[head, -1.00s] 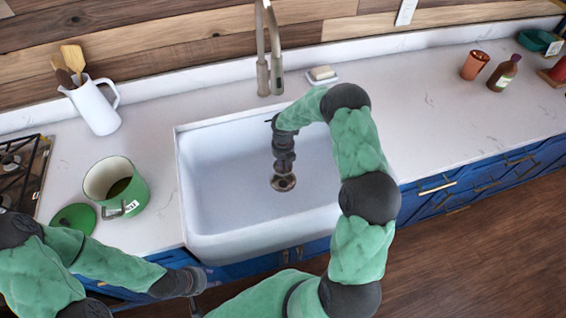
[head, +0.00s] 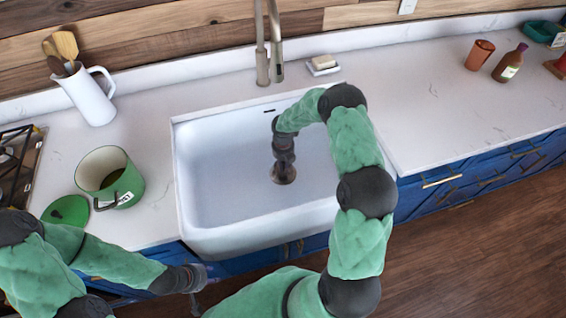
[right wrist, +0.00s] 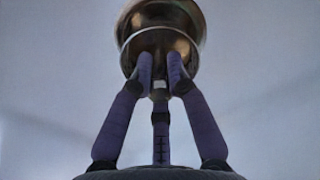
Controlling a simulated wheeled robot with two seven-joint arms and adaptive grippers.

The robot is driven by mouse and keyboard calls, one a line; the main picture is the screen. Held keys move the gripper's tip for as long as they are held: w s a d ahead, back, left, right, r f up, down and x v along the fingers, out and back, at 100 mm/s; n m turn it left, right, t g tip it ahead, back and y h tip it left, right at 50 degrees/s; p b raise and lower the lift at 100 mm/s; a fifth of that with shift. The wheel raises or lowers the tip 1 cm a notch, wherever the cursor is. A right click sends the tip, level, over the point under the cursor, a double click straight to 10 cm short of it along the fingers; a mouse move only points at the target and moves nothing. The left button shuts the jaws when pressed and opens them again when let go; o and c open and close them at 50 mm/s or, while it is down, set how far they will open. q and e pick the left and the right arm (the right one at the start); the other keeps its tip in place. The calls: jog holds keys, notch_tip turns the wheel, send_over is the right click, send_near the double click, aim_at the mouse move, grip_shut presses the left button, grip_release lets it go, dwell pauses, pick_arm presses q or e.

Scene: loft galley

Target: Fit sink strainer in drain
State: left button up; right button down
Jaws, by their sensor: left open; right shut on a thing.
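The white sink basin (head: 225,175) is set in the counter. My right gripper (head: 284,168) reaches down into it, over the drain (head: 285,178) in the basin floor, which it largely hides. In the right wrist view my right gripper (right wrist: 160,85) is shut on the small knob of the brass-coloured strainer (right wrist: 160,45). A second round metal rim, seemingly the drain (right wrist: 160,12), shows just beyond the strainer. I cannot tell whether the strainer is seated or just above the drain. My left gripper (head: 197,283) is open and empty in front of the counter.
The faucet (head: 268,50) stands behind the basin, with a soap dish (head: 323,66) to its right. A green pot (head: 112,180), its lid (head: 68,212) and a white pitcher (head: 88,95) stand left. The counter right of the basin is mostly clear.

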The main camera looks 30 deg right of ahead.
jog(key=shift+f+b, duration=1.45)
jog(key=shift+f, duration=1)
jog(key=c, duration=1.1)
grip_release()
notch_tip(320, 180, up, 12)
jog(key=shift+f, duration=0.1)
